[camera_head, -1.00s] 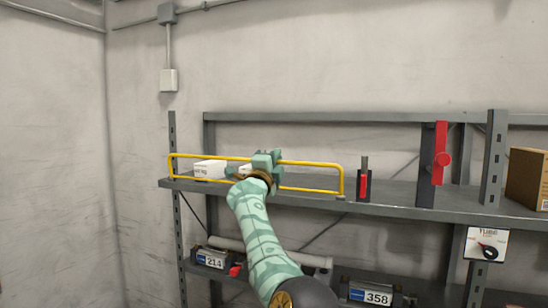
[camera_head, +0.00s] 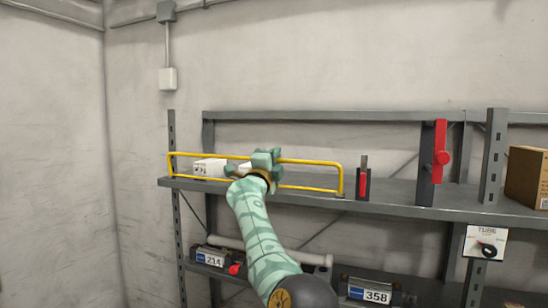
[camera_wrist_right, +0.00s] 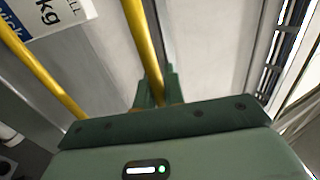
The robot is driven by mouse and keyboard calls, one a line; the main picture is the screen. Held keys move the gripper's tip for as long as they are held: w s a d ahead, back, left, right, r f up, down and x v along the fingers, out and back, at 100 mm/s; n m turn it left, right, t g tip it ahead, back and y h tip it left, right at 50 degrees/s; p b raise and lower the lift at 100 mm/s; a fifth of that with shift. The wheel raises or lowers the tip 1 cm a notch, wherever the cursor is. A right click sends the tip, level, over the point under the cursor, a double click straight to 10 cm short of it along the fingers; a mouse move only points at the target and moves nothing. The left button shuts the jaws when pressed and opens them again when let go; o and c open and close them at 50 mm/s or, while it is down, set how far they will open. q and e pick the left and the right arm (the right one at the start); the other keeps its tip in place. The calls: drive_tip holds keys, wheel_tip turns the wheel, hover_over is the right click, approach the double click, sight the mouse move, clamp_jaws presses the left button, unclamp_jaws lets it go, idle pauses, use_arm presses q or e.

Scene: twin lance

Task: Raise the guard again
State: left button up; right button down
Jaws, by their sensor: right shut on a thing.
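The guard (camera_head: 312,162) is a yellow rectangular tube frame standing upright along the front edge of the upper shelf. My right gripper (camera_head: 264,158) is shut on the top bar of the guard, near its middle. In the right wrist view the yellow bar of the guard (camera_wrist_right: 143,45) runs between the green fingers (camera_wrist_right: 158,92), and a second yellow bar lies to the left. My gripper and forearm hide part of the guard's middle. The left gripper does not show.
A white box (camera_head: 209,168) stands on the grey shelf (camera_head: 400,197) behind the guard. A small red-handled latch (camera_head: 363,180) is just right of the guard, and a red lever (camera_head: 440,155) stands farther right. A cardboard box (camera_head: 527,178) is at the right end.

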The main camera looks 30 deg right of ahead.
drive_tip(key=shift+w+d+f, duration=0.1)
drive_tip(key=shift+d+f, duration=0.05)
drive_tip(key=shift+f, duration=0.55)
drive_tip(key=c, duration=1.5)
unclamp_jaws()
drive_tip(key=shift+d, duration=0.1)
drive_tip(key=shift+w+d+f, duration=0.1)
drive_tip(key=shift+w+d, duration=0.2)
drive_tip(key=shift+w, duration=0.05)
drive_tip(key=shift+s+a+r, duration=0.15)
drive_tip(key=shift+s+r, duration=0.05)
drive_tip(key=shift+r, duration=0.05)
drive_tip(key=shift+a+f, duration=0.2)
drive_tip(key=b+v, duration=0.5)
drive_tip(key=v, duration=1.1)
drive_tip(key=shift+s+r+b, duration=0.15)
drive_tip(key=shift+b, duration=0.2)
